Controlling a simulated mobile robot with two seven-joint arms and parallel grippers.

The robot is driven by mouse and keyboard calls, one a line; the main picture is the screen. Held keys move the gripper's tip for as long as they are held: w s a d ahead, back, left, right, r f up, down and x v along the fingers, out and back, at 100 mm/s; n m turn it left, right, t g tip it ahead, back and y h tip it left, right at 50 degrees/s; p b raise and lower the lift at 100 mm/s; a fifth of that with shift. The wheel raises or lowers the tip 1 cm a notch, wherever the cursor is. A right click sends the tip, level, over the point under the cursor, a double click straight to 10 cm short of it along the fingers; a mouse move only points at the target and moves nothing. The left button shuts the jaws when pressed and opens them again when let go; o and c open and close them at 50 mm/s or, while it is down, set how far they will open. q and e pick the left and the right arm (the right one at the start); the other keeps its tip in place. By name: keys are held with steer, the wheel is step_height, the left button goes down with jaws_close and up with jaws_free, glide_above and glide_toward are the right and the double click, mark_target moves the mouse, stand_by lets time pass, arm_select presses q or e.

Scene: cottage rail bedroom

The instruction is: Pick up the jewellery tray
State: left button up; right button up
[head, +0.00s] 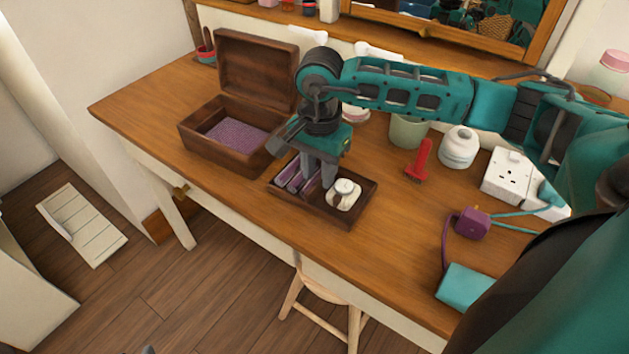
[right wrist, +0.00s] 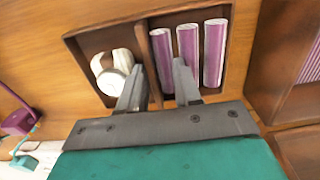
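The jewellery tray (head: 311,211) is a shallow dark wooden tray near the table's front edge. A divider (right wrist: 146,50) splits it into two compartments. One compartment holds purple rolls (right wrist: 188,50), and the other holds a white watch-like object (right wrist: 115,70). My right gripper (head: 319,181) points down over the middle of the tray. In the right wrist view its two fingers (right wrist: 159,76) are apart, one on each side of the divider. Whether they touch the divider I cannot tell.
An open wooden box (head: 205,137) with purple lining stands close behind the tray, left. A red tool (head: 420,158), a white jar (head: 459,146), a green cup (head: 408,131) and a socket block (head: 508,174) stand to the right. The table's front left is clear.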

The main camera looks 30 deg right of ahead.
steer(key=shift+f, duration=0.1)
jaws_close()
stand_by(0.4)
